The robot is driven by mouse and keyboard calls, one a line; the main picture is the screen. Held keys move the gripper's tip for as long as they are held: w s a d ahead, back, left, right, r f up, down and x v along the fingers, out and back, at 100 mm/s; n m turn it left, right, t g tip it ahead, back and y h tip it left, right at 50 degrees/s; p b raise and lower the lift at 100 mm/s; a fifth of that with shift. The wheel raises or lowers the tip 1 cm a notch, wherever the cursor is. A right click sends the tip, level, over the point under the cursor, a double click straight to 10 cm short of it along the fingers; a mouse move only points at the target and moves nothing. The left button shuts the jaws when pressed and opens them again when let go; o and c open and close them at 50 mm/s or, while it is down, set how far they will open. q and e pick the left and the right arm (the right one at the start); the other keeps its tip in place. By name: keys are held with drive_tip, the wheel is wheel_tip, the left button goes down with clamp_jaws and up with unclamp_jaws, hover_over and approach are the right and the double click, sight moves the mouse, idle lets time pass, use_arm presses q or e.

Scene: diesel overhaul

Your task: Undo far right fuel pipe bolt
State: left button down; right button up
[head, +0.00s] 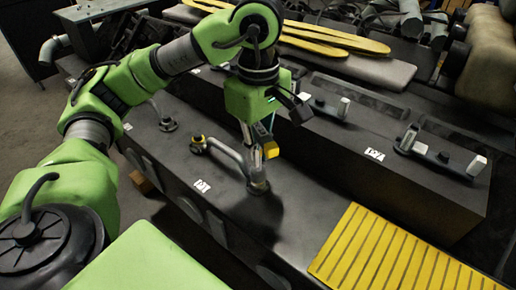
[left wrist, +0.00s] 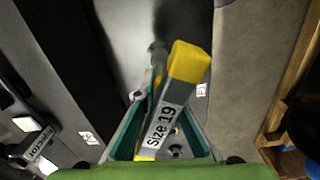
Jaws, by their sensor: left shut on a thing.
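My left gripper (head: 262,141) points down over the engine block and is shut on a grey spanner (left wrist: 163,122) marked "Size 19" with a yellow end (left wrist: 188,62). In the head view the spanner's yellow part (head: 271,151) shows beside the fingers. A bent grey fuel pipe (head: 229,154) lies just below and left of the gripper. Its near end sits at a round dark fitting (head: 258,187), its other end at a yellowish fitting (head: 198,145). The gripper is close above the near end; I cannot tell whether the spanner touches the bolt. My right gripper is out of view.
Another pipe fitting (head: 168,124) stands farther left on the block. A raised black housing with injectors (head: 410,138) runs along the right. A yellow ribbed mat (head: 392,257) lies at the front right. Long yellow parts (head: 327,33) lie behind.

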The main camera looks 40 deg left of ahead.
use_arm(q)
drive_tip(key=n, duration=0.4)
drive_tip(key=shift+r, duration=0.1)
drive_tip(key=n, duration=0.6)
drive_tip(key=shift+p, duration=0.4)
drive_tip(key=n, duration=0.8)
drive_tip(key=shift+n+p, duration=0.35)
drive_tip(key=shift+n, duration=0.05)
drive_tip(key=shift+r, duration=0.1)
drive_tip(key=shift+r+p, duration=0.75)
drive_tip(key=shift+r, duration=0.05)
drive_tip(key=shift+f, duration=0.1)
